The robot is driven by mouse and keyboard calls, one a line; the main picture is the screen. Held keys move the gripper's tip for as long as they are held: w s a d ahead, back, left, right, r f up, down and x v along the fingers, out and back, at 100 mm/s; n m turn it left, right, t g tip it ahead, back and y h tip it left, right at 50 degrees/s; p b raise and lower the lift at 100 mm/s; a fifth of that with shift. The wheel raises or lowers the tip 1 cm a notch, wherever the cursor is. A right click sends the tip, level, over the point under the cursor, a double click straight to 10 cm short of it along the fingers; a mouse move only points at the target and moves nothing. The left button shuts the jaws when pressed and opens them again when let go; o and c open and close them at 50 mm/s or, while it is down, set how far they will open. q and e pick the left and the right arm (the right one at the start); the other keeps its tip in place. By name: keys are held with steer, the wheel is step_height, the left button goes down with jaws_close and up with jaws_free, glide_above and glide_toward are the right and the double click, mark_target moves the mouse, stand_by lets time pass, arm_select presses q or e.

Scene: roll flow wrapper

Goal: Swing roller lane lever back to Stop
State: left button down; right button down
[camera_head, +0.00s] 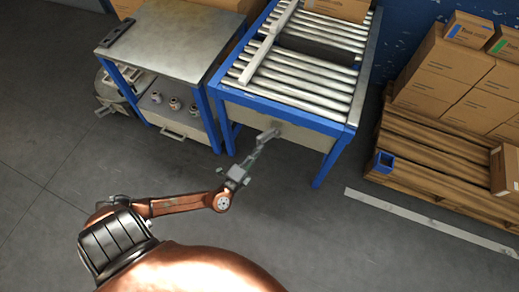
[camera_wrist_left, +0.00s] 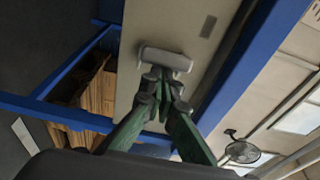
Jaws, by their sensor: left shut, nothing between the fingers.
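The roller lane (camera_head: 300,85) has a blue frame and steel rollers. Its lever (camera_head: 278,125) is a small grey piece on the beige front panel, partly hidden by my left gripper in the head view. In the left wrist view the lever (camera_wrist_left: 165,58) shows as a grey rounded bar across the beige panel (camera_wrist_left: 150,20). My left gripper (camera_head: 265,136) reaches up to the panel. Its fingers (camera_wrist_left: 165,86) are shut and empty, with their tips right at the near side of the bar; I cannot tell whether they touch. No Stop marking is readable. My right gripper is out of view.
A steel-topped table (camera_head: 165,45) with blue legs stands left of the lane, with small parts on its lower shelf. A pallet (camera_head: 430,165) stacked with cartons (camera_head: 455,75) stands at the right. The floor in front is clear.

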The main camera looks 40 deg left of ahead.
arm_select(q)
steer(key=shift+a, duration=0.4)
